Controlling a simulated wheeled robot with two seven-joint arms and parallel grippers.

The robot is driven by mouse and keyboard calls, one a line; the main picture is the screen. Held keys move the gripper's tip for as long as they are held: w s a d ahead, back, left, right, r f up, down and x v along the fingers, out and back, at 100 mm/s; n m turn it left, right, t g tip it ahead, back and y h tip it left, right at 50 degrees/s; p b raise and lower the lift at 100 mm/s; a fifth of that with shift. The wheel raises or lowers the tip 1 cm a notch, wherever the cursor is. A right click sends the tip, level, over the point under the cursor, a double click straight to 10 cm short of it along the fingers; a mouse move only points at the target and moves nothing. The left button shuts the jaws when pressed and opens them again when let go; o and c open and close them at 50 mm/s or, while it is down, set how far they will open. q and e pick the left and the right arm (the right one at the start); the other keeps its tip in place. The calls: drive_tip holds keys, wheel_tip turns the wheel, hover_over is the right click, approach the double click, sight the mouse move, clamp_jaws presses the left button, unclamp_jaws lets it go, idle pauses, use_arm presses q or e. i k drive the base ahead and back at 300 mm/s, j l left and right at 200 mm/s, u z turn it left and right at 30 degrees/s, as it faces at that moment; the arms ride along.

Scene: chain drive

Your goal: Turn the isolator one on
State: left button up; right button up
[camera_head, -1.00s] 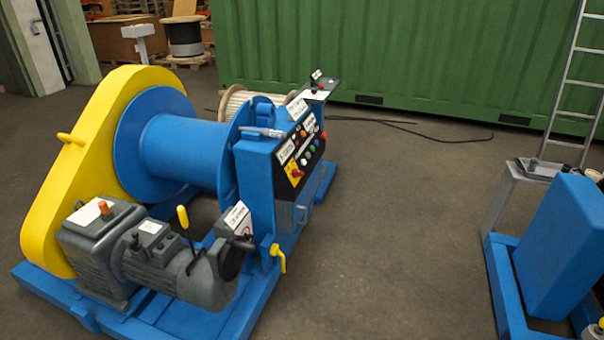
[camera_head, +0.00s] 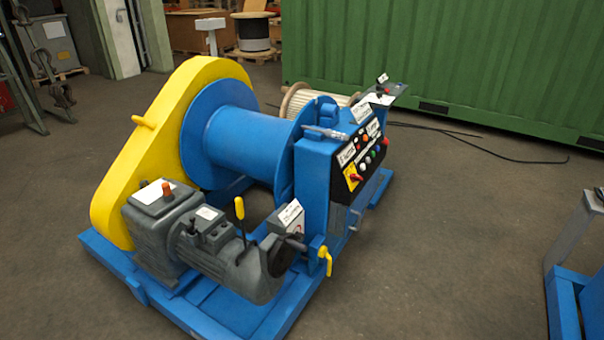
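The blue winch machine with its yellow chain guard (camera_head: 160,150) stands on a blue base frame in the middle of the head view. Its black control panel (camera_head: 362,157) faces right and carries several coloured buttons. A red rotary switch on a yellow plate (camera_head: 352,176) sits at the panel's lower left; it looks like an isolator, but its label is too small to read. Its position cannot be told. Neither of my grippers is in view.
Open concrete floor (camera_head: 450,240) lies right of the winch. A blue frame (camera_head: 570,305) stands at the lower right edge. A green container (camera_head: 450,65) is behind, with black cable on the floor before it. Metal stands (camera_head: 30,90) are at the far left.

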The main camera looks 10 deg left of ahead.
sight(354, 177)
drive_tip(key=i+l+u, duration=0.6)
drive_tip(key=u, duration=0.25)
drive_tip(key=i+l+u, duration=0.15)
drive_tip(key=l+u, duration=0.25)
drive_tip(key=l, duration=0.15)
